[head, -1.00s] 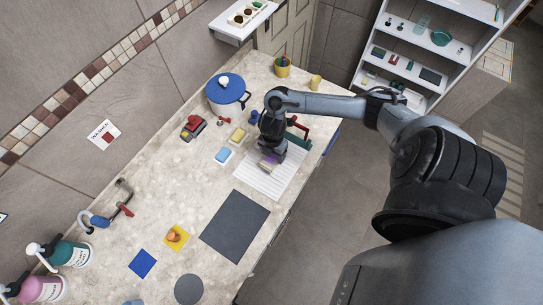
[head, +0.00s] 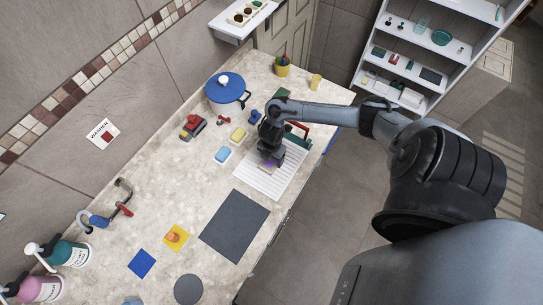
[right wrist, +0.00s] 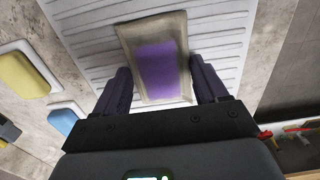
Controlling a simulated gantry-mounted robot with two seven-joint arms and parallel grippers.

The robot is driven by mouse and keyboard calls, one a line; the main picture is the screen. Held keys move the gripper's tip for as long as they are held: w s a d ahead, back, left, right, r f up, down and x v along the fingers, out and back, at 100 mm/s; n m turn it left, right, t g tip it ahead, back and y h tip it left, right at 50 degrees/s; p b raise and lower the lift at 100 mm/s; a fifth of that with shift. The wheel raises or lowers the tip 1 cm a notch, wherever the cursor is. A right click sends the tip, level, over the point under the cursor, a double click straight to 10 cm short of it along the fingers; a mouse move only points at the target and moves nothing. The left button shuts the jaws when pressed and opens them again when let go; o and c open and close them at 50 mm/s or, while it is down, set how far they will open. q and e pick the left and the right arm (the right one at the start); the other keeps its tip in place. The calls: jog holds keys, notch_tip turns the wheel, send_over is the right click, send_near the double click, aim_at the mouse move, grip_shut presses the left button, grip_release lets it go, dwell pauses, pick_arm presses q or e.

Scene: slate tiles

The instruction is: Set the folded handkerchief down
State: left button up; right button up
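The folded handkerchief (right wrist: 158,68) is a beige rectangle with a purple middle. In the head view my right gripper (head: 269,157) is low over the white ribbed mat (head: 284,184), and the handkerchief (head: 267,170) shows just below the fingers. Whether its underside touches the mat is hidden. My left gripper is out of the head view.
A blue sponge (head: 222,155) and a yellow sponge (head: 238,134) lie left of the mat. A blue-lidded pot (head: 225,90) stands behind. A green and red item (head: 298,133) is close to the gripper's right. A dark grey mat (head: 234,225) lies bare in front.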

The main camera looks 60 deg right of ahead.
jog(key=o, duration=0.4)
